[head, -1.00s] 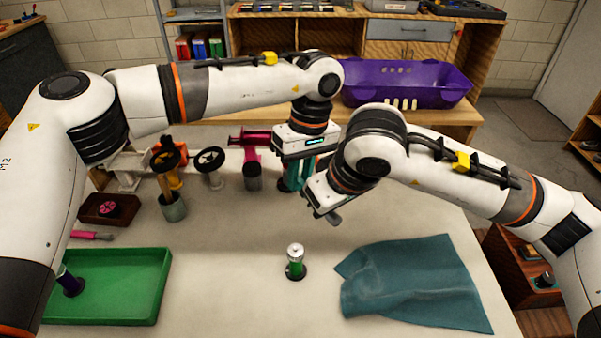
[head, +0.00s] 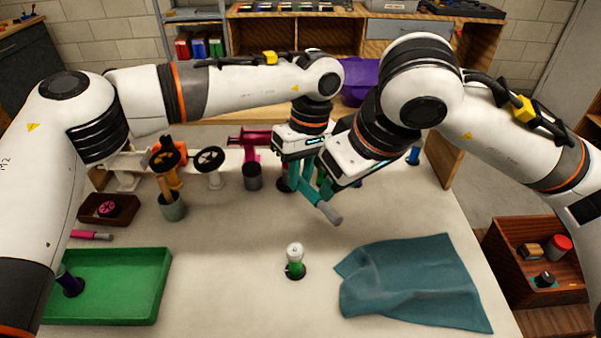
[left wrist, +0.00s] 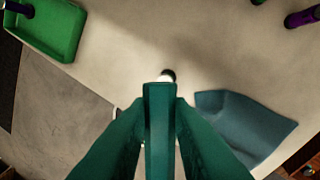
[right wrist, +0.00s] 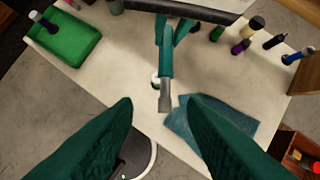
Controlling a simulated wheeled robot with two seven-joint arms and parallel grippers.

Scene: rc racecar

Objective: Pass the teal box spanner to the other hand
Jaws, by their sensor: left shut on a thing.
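The teal box spanner (head: 316,197) has a teal shaft and a grey metal end that points down and right in the head view. My left gripper (head: 297,180) is shut on it above the table; the left wrist view shows the spanner (left wrist: 159,125) between the teal fingers. My right gripper (head: 325,185) is close beside it on the right. In the right wrist view, the right fingers (right wrist: 159,100) are apart, with the spanner's grey end (right wrist: 166,100) in line with the gap between the tips. I cannot tell how deep the end is between them.
A green-and-white cylinder (head: 295,262) stands on the table below the grippers. A teal cloth (head: 410,285) lies to its right and a green tray (head: 130,285) at left. Several stands and holders, including a pink one (head: 250,138), are behind.

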